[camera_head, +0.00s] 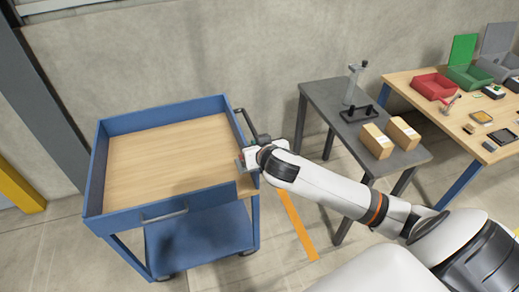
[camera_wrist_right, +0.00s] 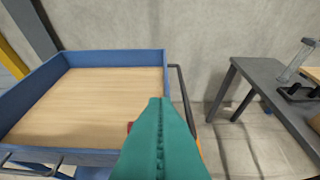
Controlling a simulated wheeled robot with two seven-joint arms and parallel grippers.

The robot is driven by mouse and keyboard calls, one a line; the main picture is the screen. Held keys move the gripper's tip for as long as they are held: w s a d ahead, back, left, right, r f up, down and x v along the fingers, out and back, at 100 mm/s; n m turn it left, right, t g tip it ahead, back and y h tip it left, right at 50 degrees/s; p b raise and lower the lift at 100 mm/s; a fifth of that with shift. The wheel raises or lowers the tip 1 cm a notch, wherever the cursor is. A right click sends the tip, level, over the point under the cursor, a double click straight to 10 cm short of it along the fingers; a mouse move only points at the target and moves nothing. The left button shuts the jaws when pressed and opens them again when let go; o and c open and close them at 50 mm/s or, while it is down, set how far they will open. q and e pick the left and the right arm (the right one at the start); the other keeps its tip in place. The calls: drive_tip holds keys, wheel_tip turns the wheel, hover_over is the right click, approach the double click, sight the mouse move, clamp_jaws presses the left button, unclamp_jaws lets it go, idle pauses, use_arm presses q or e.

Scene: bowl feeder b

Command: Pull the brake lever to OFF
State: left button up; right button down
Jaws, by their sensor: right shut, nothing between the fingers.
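The blue cart (camera_head: 97,170) with a wooden top stands at the left in the head view; its rim also shows in the wrist view (camera_wrist_right: 110,58). My right gripper (camera_head: 241,166) is at the cart's right side, near the front corner. In the wrist view its teal fingers (camera_wrist_right: 160,135) are closed together with nothing between them. A small red piece (camera_wrist_right: 130,127) peeks out beside the fingers. I cannot tell whether it belongs to the brake lever, which I cannot make out; the gripper covers that area. My left gripper is not in view.
A dark handle bar (camera_head: 246,124) sticks out from the cart's right side. A grey table (camera_head: 330,100) with cartons (camera_head: 377,141) stands to the right, and a wooden bench (camera_head: 408,82) with bins beyond. An orange strip (camera_head: 298,226) lies on the floor between.

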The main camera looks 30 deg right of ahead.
drive_tip(key=shift+v, duration=1.45)
drive_tip(key=shift+a, duration=0.1)
